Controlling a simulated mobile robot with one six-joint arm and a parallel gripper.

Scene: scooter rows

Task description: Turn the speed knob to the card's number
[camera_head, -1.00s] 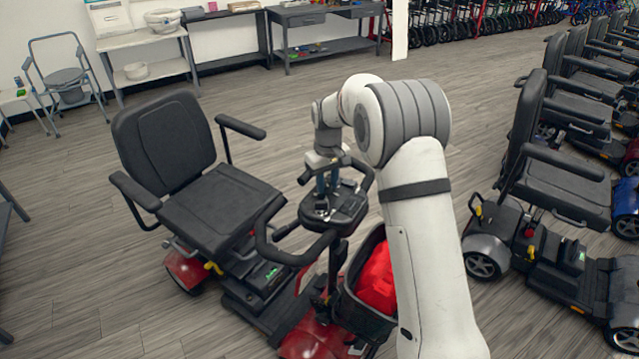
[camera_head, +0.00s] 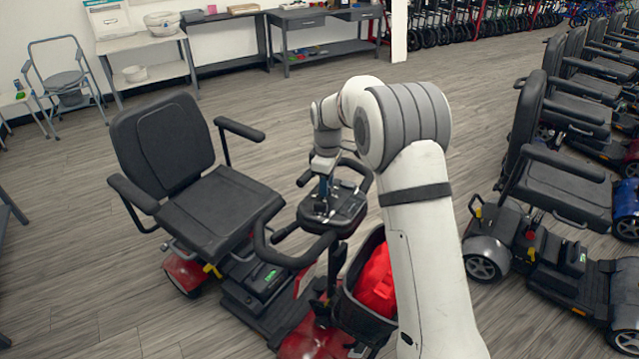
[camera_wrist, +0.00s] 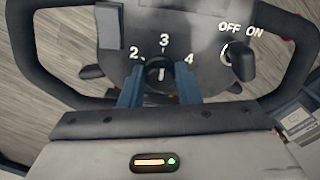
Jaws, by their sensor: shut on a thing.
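The black round speed knob (camera_wrist: 160,73) sits on the scooter's dark control panel (camera_wrist: 203,50), with white numbers 2, 3 and 4 showing around it. A white mark on the knob stands about upright in the wrist view, towards the 3. My gripper (camera_wrist: 160,86) has its blue fingers shut on the knob, one on each side. In the head view my gripper (camera_head: 323,190) reaches down onto the scooter's console (camera_head: 345,212). The panel below the knob is hidden by my gripper. I cannot make out a card with a readable number.
An OFF/ON key switch (camera_wrist: 242,62) stands right of the knob. The black handlebar (camera_head: 290,258) loops around the console. The scooter's seat (camera_head: 215,205) is left, and a basket holding a red thing (camera_head: 377,282) is in front. More scooters (camera_head: 560,185) stand at right.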

